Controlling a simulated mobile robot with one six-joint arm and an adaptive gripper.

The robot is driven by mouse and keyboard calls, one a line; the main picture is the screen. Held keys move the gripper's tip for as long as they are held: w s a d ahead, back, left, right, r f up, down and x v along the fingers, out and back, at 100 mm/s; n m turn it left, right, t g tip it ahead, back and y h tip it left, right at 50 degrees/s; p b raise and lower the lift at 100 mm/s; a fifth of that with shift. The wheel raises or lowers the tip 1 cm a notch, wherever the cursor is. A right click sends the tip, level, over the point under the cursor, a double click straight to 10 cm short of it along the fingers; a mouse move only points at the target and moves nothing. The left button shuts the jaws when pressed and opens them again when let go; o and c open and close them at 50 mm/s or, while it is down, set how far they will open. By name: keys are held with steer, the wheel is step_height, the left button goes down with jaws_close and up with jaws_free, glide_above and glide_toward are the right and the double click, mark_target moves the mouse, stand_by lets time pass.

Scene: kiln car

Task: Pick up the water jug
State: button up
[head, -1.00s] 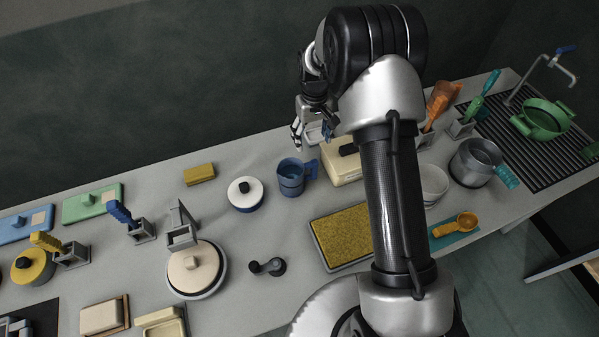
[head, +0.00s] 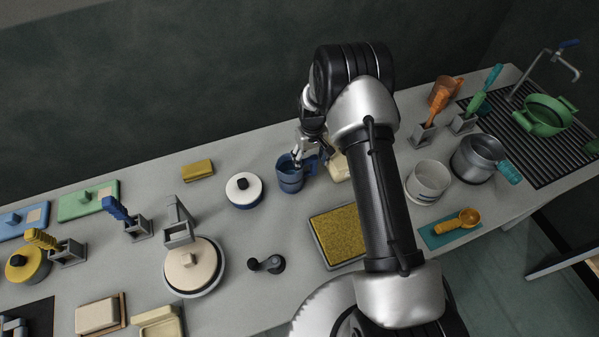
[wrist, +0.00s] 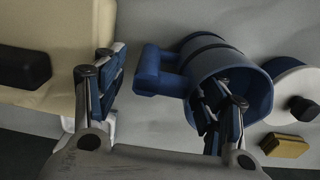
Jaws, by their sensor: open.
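The water jug, taken to be the blue cup-like vessel with a side handle (head: 290,178), stands upright on the counter. In the wrist view, the jug (wrist: 208,54) shows its open mouth, with its handle to the left. My gripper (head: 307,155) is at the jug's top. In the wrist view my gripper (wrist: 158,92) is open, its fingers either side of the handle. The right finger overlaps the jug's mouth and appears to reach inside; the left finger is outside, beyond the handle. I cannot tell whether either finger touches the jug.
A cream box with a dark handle (wrist: 65,40) is close beside the left finger. A white-lidded pot (head: 244,191) stands left of the jug, and a yellow block (head: 198,170) lies behind it. A yellow-filled tray (head: 338,236) lies in front. Bare counter separates them.

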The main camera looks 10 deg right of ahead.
steer(key=shift+c, duration=0.4)
jaws_close()
stand_by(0.5)
